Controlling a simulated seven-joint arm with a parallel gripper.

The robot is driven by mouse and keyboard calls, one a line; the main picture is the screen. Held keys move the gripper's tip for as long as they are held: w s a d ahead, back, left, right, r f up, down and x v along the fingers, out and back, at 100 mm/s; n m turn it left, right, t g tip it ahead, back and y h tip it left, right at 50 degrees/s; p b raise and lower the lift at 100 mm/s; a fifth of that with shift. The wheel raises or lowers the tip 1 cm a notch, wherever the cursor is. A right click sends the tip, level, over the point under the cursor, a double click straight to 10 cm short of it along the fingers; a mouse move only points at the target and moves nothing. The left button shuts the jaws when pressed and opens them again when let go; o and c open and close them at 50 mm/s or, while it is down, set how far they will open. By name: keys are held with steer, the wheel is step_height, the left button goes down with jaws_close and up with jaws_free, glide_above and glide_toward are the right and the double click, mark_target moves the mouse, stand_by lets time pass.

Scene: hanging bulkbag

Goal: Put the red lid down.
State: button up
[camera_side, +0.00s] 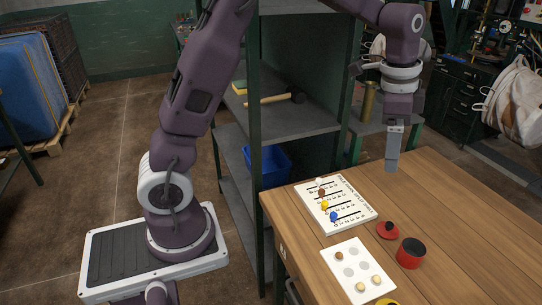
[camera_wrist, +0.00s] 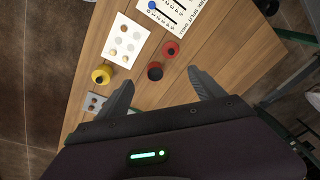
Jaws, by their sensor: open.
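The red lid (camera_side: 388,230), a flat red disc with a dark knob, lies on the wooden table just behind the red pot. It also shows in the wrist view (camera_wrist: 170,49). The red pot (camera_side: 411,253) stands uncovered with a dark inside; the wrist view shows it too (camera_wrist: 155,71). Lid and pot are close together, and I cannot tell if they touch. My gripper (camera_side: 391,167) hangs above the table, higher than the lid and apart from it. In the wrist view its fingers (camera_wrist: 160,78) are spread with nothing between them.
A white slider board (camera_side: 355,211) with coloured knobs lies behind the lid. A white card (camera_side: 347,279) with round spots and small knobs lies left of the pot. A yellow pot (camera_wrist: 101,75) stands near the table edge. The table's right side is clear. Grey shelving (camera_side: 290,122) stands behind.

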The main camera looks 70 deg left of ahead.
steer(key=s+r+n+t, duration=0.1)
steer(key=s+r+n, duration=0.1)
steer(key=s+r, duration=0.35)
steer(key=s+r+n+t, duration=0.1)
steer(key=s+r+n, duration=0.1)
steer(key=s, duration=0.6)
steer(key=s+f+n+t, duration=0.1)
steer(key=s+n, duration=0.4)
steer(key=s, duration=1)
steer(key=shift+s+d+f+t, duration=0.15)
steer(key=shift+d+f+t, duration=0.2)
steer(key=shift+f, duration=0.4)
